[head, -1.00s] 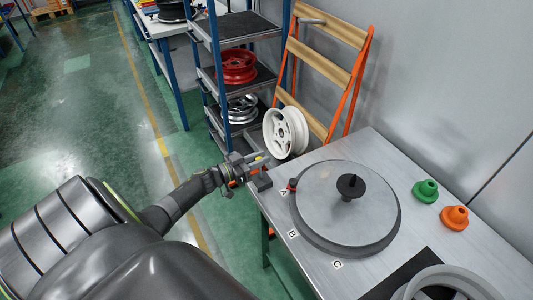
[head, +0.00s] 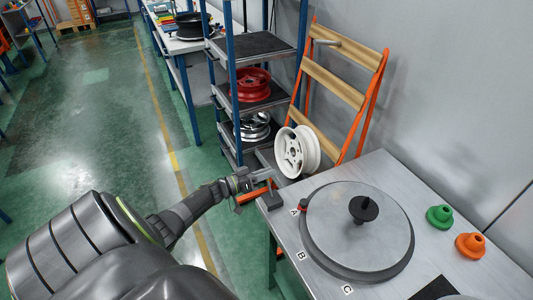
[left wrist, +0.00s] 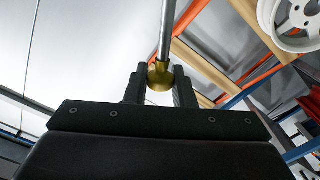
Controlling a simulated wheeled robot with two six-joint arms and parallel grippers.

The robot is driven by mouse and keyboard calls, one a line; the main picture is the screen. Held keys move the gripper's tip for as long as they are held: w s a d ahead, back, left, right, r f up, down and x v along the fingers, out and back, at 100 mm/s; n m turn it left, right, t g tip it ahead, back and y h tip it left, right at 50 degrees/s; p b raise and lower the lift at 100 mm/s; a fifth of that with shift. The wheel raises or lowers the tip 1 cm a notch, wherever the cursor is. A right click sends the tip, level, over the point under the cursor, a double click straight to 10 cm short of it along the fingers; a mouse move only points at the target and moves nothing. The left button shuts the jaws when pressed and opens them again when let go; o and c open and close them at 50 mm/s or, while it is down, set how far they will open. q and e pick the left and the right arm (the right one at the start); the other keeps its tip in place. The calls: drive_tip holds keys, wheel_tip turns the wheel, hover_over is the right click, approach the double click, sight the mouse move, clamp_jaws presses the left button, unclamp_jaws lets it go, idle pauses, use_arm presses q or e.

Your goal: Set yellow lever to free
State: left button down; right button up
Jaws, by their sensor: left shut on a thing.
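The yellow lever shows in the left wrist view as a metal rod with a dull yellow knob (left wrist: 160,77) at its end. My left gripper (left wrist: 159,86) is shut on this knob, one finger on each side, and the rod rises out of the top of the picture. In the head view my left gripper (head: 264,178) is beside the near left corner of the metal table, close to a dark block (head: 271,199). The yellow knob cannot be made out there. My right gripper is not in view.
The metal table (head: 450,185) carries a round grey plate (head: 335,220) with a black cone (head: 363,208), and green (head: 440,216) and orange (head: 470,245) cones. A white wheel (head: 296,151) stands behind my left gripper, next to a shelf rack. Green floor on the left is clear.

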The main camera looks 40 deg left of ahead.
use_arm(q)
drive_tip(key=c, duration=1.3)
unclamp_jaws()
drive_tip(key=shift+a, duration=0.1)
drive_tip(key=b+v, duration=0.3)
drive_tip(key=v, duration=1.4)
drive_tip(key=shift+s, duration=0.25)
drive_tip(key=shift+f, duration=0.1)
